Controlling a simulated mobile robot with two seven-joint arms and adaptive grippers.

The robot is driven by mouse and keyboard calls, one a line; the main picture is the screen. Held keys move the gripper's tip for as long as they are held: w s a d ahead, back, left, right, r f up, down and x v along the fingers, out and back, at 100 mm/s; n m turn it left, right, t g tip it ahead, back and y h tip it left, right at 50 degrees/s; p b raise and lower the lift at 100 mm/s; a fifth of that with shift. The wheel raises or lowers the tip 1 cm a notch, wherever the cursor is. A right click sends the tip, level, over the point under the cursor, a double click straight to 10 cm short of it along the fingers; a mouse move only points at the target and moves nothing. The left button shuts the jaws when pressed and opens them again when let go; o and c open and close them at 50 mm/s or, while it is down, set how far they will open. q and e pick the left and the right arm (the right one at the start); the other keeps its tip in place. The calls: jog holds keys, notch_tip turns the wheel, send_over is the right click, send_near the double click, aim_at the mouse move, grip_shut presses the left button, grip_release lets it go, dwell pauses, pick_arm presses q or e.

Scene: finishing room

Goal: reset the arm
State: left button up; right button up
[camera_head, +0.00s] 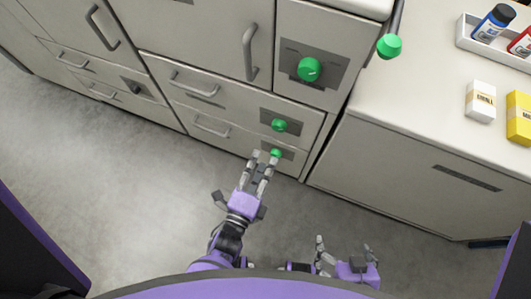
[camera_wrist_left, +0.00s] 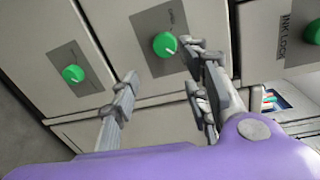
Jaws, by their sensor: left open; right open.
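My left gripper (camera_head: 264,160) is open in front of the lowest green knob (camera_head: 276,153) on the cabinet front. Its fingertips appear close to that knob in the head view; whether they touch it I cannot tell. In the left wrist view the open fingers (camera_wrist_left: 165,68) spread before the cabinet front, with nothing between them. A green knob (camera_wrist_left: 165,44) shows just above and between the fingertips there, and another green knob (camera_wrist_left: 73,74) is to the left. My right gripper (camera_head: 342,243) is open and empty, low near my body at the bottom of the head view.
Higher on the cabinet are a middle green knob (camera_head: 279,125) and a large green knob (camera_head: 310,69). A green-ended lever (camera_head: 389,46) sticks out near the counter (camera_head: 400,105). A white tray (camera_head: 484,38) with bottles and small boxes (camera_head: 481,101) stand on it. The grey floor (camera_head: 120,210) is clear at left.

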pick_arm(q)
jog(key=shift+s, duration=0.1)
dwell(0.6)
jog(key=s+a+f+n+g+y, duration=0.2)
jog(key=a+n, duration=0.3)
jog(key=n, duration=0.3)
jog(key=s+a+f+n+g+y, duration=0.1)
jog(key=s+a+n+g+y, duration=0.1)
jog(key=a+n, duration=0.45)
jog(key=s+a+n+g+y, duration=0.1)
jog(key=s+a+n+g, duration=0.2)
jog(key=s, duration=0.6)
jog(key=s+a+n+g, duration=0.25)
jog(key=s+n, duration=0.25)
jog(key=s, duration=0.4)
jog(key=w+r+t+p, duration=0.1)
jog(key=w+r+p, duration=0.1)
jog(key=r+p, duration=0.4)
jog(key=w+d+r+t+p, duration=0.1)
jog(key=w+r+p, duration=0.2)
jog(key=r+p, duration=0.3)
jog(key=shift+w+r, duration=0.25)
jog(key=shift+r, duration=0.5)
pick_arm(e)
jog(key=w+r+t, duration=0.1)
jog(key=w+r, duration=0.3)
jog(key=r, duration=0.8)
jog(key=shift+a+r, duration=0.25)
jog(key=shift+a, duration=0.2)
